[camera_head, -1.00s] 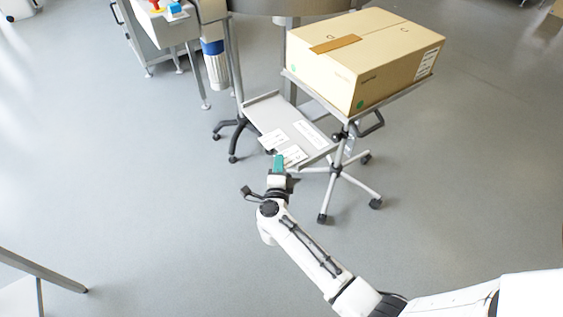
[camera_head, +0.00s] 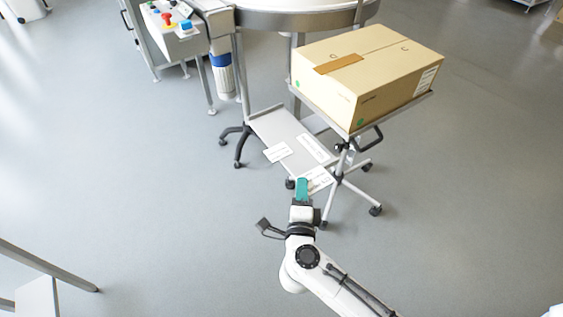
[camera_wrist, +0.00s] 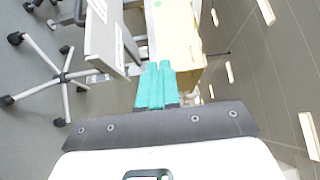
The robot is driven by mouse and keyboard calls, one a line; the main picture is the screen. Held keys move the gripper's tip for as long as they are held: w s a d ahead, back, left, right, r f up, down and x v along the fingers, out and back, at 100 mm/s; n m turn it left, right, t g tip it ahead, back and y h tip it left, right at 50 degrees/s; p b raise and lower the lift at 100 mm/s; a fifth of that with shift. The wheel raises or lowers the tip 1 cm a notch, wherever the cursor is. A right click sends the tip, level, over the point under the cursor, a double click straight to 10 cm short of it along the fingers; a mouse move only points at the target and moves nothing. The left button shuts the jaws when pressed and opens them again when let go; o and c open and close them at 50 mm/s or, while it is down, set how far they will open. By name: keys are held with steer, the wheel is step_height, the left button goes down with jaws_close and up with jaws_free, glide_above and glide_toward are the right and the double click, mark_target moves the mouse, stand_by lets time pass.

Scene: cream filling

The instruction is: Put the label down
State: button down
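Two more white labels, one at the left (camera_head: 277,151) and one in the middle (camera_head: 312,148), lie on the grey tray (camera_head: 268,122). In the wrist view the teal fingers (camera_wrist: 158,68) are side by side, and the tray (camera_wrist: 104,42) stands to their left. The held label is not clear there; I cannot tell how it lies between the fingers.
A large cardboard box (camera_head: 365,75) sits on a wheeled stand (camera_head: 405,108) to the right of the tray. Machine legs and a control panel (camera_head: 172,25) stand behind. A metal frame (camera_head: 45,268) is at the lower left.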

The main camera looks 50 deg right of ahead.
steer(key=shift+s+a+r, duration=0.1)
steer(key=shift+s+r, duration=0.05)
steer(key=shift+s, duration=0.05)
steer(key=w+a+f+n+t+y+p, duration=0.1)
steer(key=w+a+n+t+y+p, duration=0.1)
steer(key=a+n+y, duration=0.3)
steer(key=w+a+f+n+t+y+p, duration=0.2)
steer(key=w+a+n+t+y+p, duration=0.1)
steer(key=a+y, duration=0.6)
steer(key=shift+w+a+n+t+y, duration=0.3)
steer(key=shift+w+a+n+t, duration=0.35)
steer(key=shift+a+n+t, duration=0.7)
steer(key=shift+d, duration=0.15)
steer(key=shift+r, duration=0.1)
stand_by(0.4)
